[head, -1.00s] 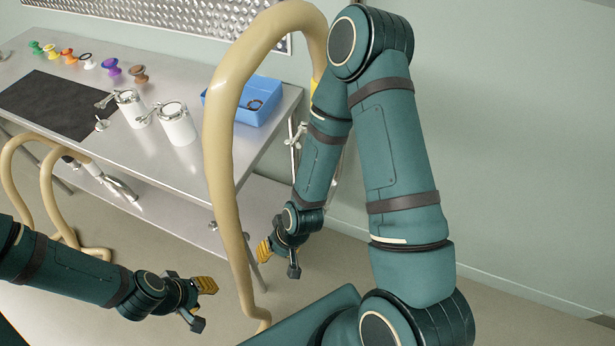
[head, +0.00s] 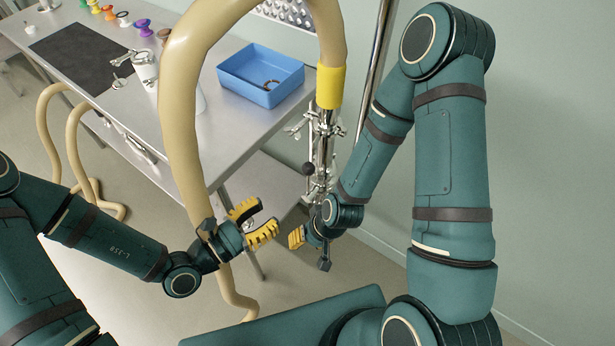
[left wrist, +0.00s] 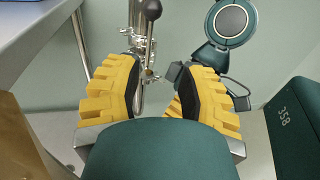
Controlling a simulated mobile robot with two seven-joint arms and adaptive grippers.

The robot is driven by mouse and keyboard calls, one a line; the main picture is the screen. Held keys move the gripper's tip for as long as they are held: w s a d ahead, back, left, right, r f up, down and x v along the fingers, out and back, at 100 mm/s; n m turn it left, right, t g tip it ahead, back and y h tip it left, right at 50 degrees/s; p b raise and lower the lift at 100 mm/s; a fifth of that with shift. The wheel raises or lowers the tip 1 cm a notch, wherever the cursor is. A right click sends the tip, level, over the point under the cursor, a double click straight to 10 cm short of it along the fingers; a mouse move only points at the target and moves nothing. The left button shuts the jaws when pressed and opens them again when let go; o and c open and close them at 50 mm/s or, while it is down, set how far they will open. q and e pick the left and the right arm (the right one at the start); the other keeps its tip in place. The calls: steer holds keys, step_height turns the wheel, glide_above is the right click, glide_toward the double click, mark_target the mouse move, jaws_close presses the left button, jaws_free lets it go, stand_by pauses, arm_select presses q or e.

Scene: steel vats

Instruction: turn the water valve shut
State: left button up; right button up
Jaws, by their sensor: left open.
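A steel pipe assembly (head: 322,150) hangs below the yellow collar of a thick tan hose, beyond the table's right end. A lever with a black ball knob (head: 309,168) sticks out of it; this looks like the valve handle. The knob (left wrist: 151,10) also shows at the top of the left wrist view. My left gripper (head: 266,218) is open and empty, below and left of the knob, pointing toward the pipe. In the left wrist view its yellow pads (left wrist: 158,78) stand apart. My right gripper (head: 308,248) is just below the pipe; its jaw opening is unclear.
The tan hose (head: 182,110) arches down close to my left wrist. The steel table (head: 225,135) carries a blue bin (head: 262,72), a dark mat (head: 80,50) and white canisters (head: 146,66). Open floor lies below the grippers.

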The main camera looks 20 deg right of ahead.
arm_select(q)
steer(key=b, duration=0.2)
glide_above(309, 193)
steer(key=shift+w+n+t, duration=0.25)
steer(key=shift+n+t, duration=0.15)
jaws_close()
steer(key=shift+r, duration=0.1)
